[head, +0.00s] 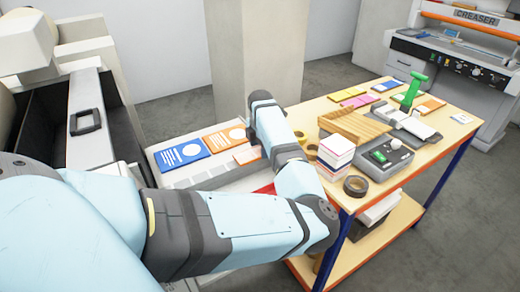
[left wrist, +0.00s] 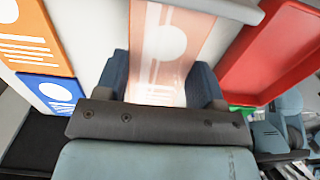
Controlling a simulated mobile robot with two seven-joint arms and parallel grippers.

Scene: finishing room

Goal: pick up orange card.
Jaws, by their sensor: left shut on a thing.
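A pale orange card (left wrist: 172,45) with a white circle and lines lies between the two blue fingers of my left gripper (left wrist: 162,82) in the left wrist view. The gripper is shut on this card. In the head view the same card (head: 246,154) shows partly beside my left wrist, which hides the fingertips. A stronger orange card (head: 222,139) lies just left of it, and also shows in the left wrist view (left wrist: 30,35).
A blue card (head: 182,154) lies left of the orange cards on a pale surface. A red tray (left wrist: 270,55) is right of the held card.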

